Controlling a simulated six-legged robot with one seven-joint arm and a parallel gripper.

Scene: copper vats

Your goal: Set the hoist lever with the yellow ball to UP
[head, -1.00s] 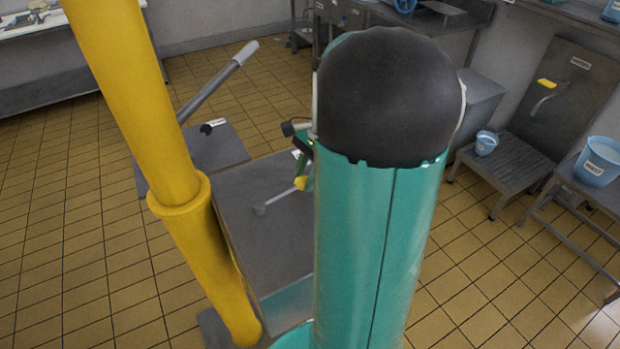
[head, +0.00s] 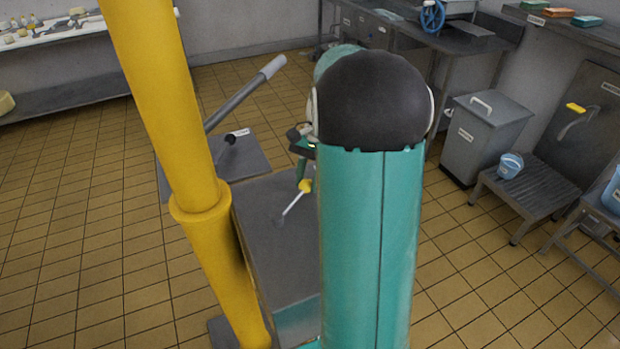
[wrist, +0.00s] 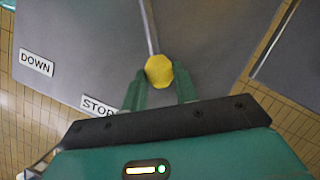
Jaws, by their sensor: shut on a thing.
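The hoist lever has a yellow ball (wrist: 160,70) on a thin light rod (wrist: 149,28). In the wrist view my gripper (wrist: 160,88) is shut on the yellow ball, one green finger on each side. The lever stands on a grey panel (wrist: 90,35) with a DOWN label (wrist: 36,62) at the left and a STOP label (wrist: 98,104) partly covered by my gripper. No UP label shows. In the head view the ball (head: 305,186) and the tilted rod (head: 292,205) show left of my arm, which hides most of my gripper.
A yellow post (head: 165,100) stands left of the panel. A larger grey lever (head: 245,93) rises behind it from a dark plate (head: 250,155). Tiled floor is clear between.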

